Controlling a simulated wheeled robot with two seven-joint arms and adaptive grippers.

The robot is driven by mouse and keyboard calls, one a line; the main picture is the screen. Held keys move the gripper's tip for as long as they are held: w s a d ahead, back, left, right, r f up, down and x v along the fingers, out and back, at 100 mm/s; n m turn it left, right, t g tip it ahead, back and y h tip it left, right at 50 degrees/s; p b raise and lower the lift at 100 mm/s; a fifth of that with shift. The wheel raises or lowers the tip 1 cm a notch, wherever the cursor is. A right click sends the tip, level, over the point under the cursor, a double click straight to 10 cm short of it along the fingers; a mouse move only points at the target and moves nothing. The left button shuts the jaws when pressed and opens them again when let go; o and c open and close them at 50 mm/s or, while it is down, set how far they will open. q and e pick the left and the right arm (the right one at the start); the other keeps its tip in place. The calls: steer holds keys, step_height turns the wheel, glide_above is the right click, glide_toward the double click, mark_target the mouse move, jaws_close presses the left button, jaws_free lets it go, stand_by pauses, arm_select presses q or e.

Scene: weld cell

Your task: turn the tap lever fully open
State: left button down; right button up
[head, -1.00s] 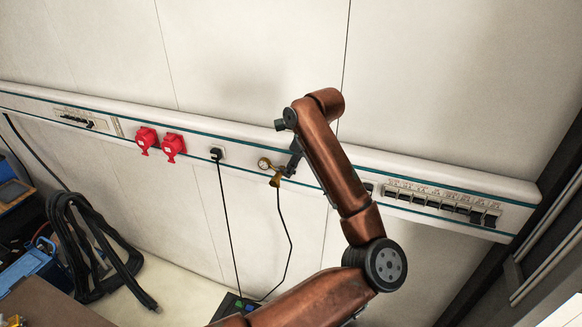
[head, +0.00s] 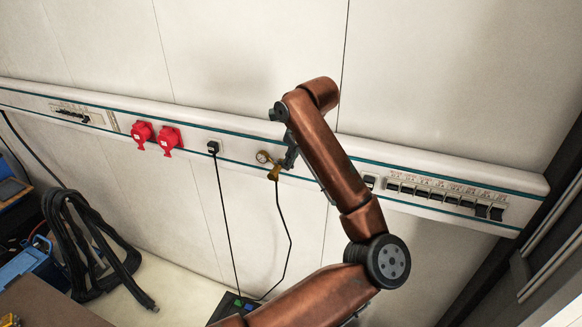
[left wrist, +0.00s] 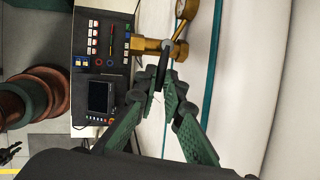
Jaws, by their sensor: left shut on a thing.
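A brass tap (head: 273,174) with a round gauge (head: 262,157) is mounted on the wall rail. The brass tap (left wrist: 150,46) and part of the gauge (left wrist: 208,10) also show in the left wrist view. My left gripper (head: 286,163) is at the right side of the tap. In the left wrist view, my green-padded left gripper (left wrist: 164,77) has its fingertips close together, just below the brass body. The lever's exact angle is hard to tell. My right gripper is not in view.
Red sockets (head: 169,140) and a black plug (head: 213,147) sit left of the tap on the wall rail (head: 330,152). A row of switches (head: 440,195) is to the right. A cable hangs below the tap. A black hose coil (head: 80,240) is at lower left.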

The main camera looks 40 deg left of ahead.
mark_target(279, 165)
arm_select(q)
steer(key=s+m+t+b, duration=0.1)
steer(key=m+b, duration=0.1)
steer(key=b, duration=0.1)
steer(key=s+m+t+h+b, duration=0.1)
steer(key=m+b, duration=0.2)
steer(key=b, duration=0.1)
steer(key=s+a+m+h+b, duration=0.1)
steer(key=m+b, duration=0.2)
steer(key=b, duration=0.1)
steer(key=shift+s+a+f+t, duration=0.1)
steer(key=shift+s+t, duration=0.05)
steer(key=shift+t, duration=0.25)
steer(key=m+b, duration=0.1)
steer(key=m, duration=0.1)
steer(key=s+a+m+h+b, duration=0.1)
steer(key=shift+m+t+h, duration=0.3)
steer(key=shift+m+t, duration=0.1)
steer(key=shift+s+a+r+m+h+b, duration=0.15)
steer(key=shift+a+m+h+b, duration=0.1)
steer(key=shift+m, duration=0.3)
steer(key=shift+s+a+r+m+h+b, duration=0.15)
steer(key=shift+a+m+b, duration=0.1)
steer(key=shift+m, duration=0.3)
steer(key=shift+a+m+h, duration=0.4)
steer(key=shift+m+h, duration=0.1)
steer(key=shift+m, duration=0.6)
